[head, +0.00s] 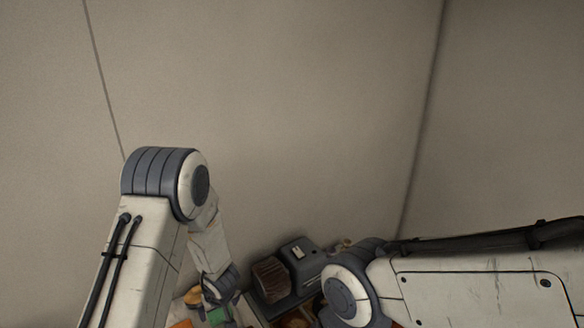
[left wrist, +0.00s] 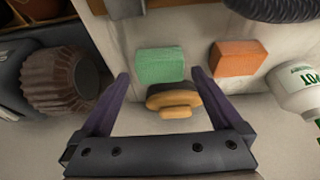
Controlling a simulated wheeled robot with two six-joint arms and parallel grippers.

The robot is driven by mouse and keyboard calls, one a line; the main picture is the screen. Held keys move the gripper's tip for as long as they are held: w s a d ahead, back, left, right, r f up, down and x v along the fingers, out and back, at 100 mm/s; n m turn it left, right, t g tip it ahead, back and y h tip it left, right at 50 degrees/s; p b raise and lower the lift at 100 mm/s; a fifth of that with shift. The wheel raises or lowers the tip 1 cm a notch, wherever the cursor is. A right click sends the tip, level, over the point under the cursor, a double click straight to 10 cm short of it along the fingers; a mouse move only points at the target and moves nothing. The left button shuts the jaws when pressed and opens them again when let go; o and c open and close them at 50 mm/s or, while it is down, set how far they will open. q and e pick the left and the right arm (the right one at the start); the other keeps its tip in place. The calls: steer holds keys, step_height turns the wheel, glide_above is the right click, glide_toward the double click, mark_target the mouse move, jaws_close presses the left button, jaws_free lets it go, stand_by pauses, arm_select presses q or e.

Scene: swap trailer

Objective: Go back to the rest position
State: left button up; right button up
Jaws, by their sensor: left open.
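My left gripper (left wrist: 162,84) is open in the left wrist view, with its two dark purple fingers spread. No object is held between them. A green block (left wrist: 160,65) lies just beyond the fingertips, and a rounded yellow-tan thing (left wrist: 172,101) shows in the gap between the fingers, below them. In the head view, my left gripper (head: 220,290) hangs low at the bottom, over the cluttered surface, and its fingertips are hard to make out. My right arm comes in from the right, and its gripper is not visible.
An orange block (left wrist: 239,58) and a white bottle (left wrist: 298,88) lie to the right in the left wrist view. A dark grey device (head: 288,270) with a brown ribbed part (left wrist: 65,80) stands nearby. Bare beige walls (head: 290,110) fill the upper head view.

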arm_select(q)
steer(key=shift+r, duration=0.7)
steer(key=shift+f, duration=0.1)
